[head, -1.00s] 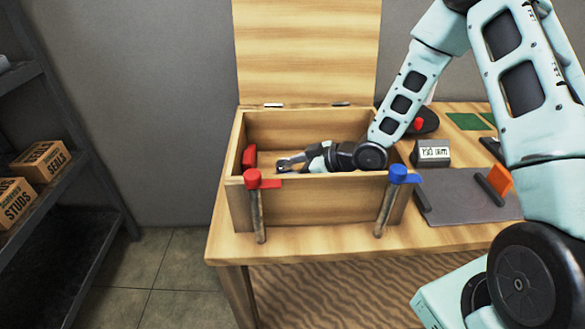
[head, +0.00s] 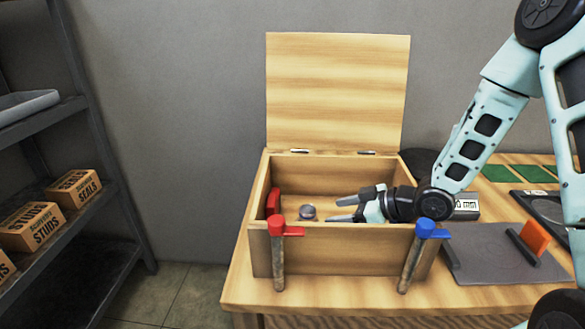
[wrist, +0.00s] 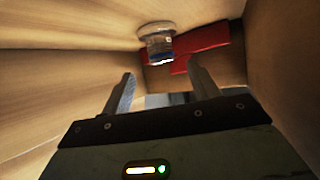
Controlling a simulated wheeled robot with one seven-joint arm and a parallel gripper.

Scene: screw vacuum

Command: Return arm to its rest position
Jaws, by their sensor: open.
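My gripper (head: 350,204) is inside the open wooden box (head: 340,248), near its right side, with its fingers pointing left. In the wrist view its two fingers (wrist: 160,90) are spread apart with nothing between them. A small round clear object (head: 308,212) sits in the box to the left of the fingertips, apart from them. It also shows in the wrist view (wrist: 157,45), beyond the fingers, with a blue band. A red piece (head: 273,201) is at the box's left wall. My arm reaches in over the box's right wall.
The box lid (head: 337,95) stands upright at the back. A red-topped clamp (head: 277,250) and a blue-topped clamp (head: 411,255) are at the front wall. A grey mat (head: 490,250) with an orange piece (head: 535,237) lies right. A shelf (head: 90,215) with cartons stands left.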

